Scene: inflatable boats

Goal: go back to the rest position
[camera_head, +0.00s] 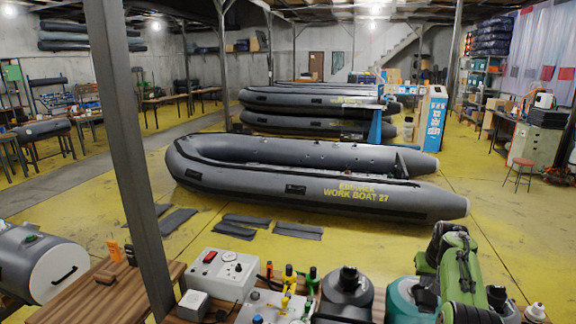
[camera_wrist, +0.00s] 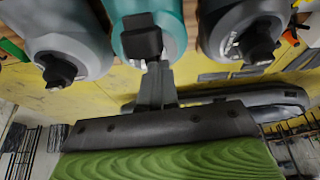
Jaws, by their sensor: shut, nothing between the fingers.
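My gripper (camera_wrist: 155,72) shows in the wrist view as a narrow dark grey pair of fingers. They are shut with nothing seen between them. Their tip is close to the black cap (camera_wrist: 140,36) of a teal container (camera_wrist: 176,22); I cannot tell whether they touch. In the head view my green and black arm is folded at the lower right, and the gripper cannot be made out clearly.
The teal container (camera_head: 398,300) stands on the bench beside a dark jug (camera_head: 343,297). A grey control box (camera_head: 222,270) and small coloured valves lie left of them. A grey inflatable boat (camera_head: 300,178) lies on the yellow floor beyond, with open floor at right.

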